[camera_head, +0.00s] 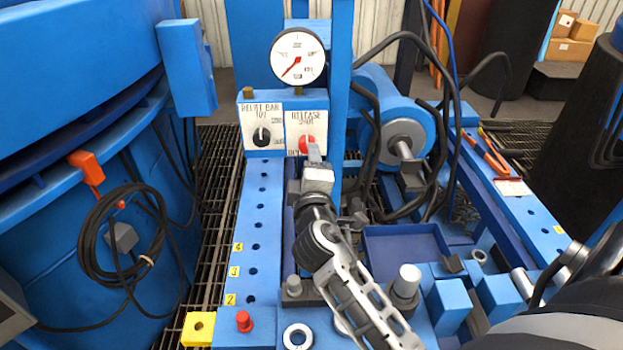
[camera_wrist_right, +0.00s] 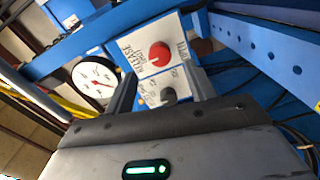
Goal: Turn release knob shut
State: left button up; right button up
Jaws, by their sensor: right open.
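The red release knob (camera_head: 306,145) sits on the white right-hand plate marked RELEASE, on a blue control box below a dial gauge. The right wrist view also shows the round red knob (camera_wrist_right: 159,53); which way it is turned is hard to tell. My right gripper (camera_head: 314,154) is in front of this plate and covers the lower part of it. In the wrist view its two fingers (camera_wrist_right: 162,82) are spread apart, with nothing held between them. The red knob appears beyond the fingertips, apart from them. My left gripper is in neither view.
A black knob (camera_head: 261,137) is on the plate left of the release knob. The white gauge (camera_head: 297,57) is above. A blue post stands close to the right of the box, with black hoses (camera_head: 375,130) beyond. A perforated blue rail (camera_head: 250,215) runs below.

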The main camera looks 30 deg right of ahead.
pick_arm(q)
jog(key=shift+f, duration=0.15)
pick_arm(e)
jog(key=shift+v, duration=2.35)
pick_arm(q)
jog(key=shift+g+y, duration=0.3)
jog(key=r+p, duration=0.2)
jog(key=p, duration=0.1)
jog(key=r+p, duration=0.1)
jog(key=p, duration=0.3)
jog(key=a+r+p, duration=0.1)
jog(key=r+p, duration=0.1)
jog(key=p, duration=0.1)
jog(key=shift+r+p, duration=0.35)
jog(key=shift+p, duration=0.05)
pick_arm(e)
jog(key=s+a+f+m+g+y, duration=0.2)
jog(key=s+a+f+m+y, duration=0.1)
jog(key=s+a+y, duration=0.3)
jog(key=s+a+f+m+g+y, duration=0.2)
jog(key=s+a+f+m+y, duration=0.1)
jog(key=s+a+y, duration=0.3)
jog(key=s+a+m, duration=0.1)
jog(key=s+a, duration=0.1)
jog(key=s, duration=0.1)
jog(key=shift+a+f+m+y, duration=0.2)
jog(key=shift+a+m+y, duration=0.1)
jog(key=shift+m, duration=0.1)
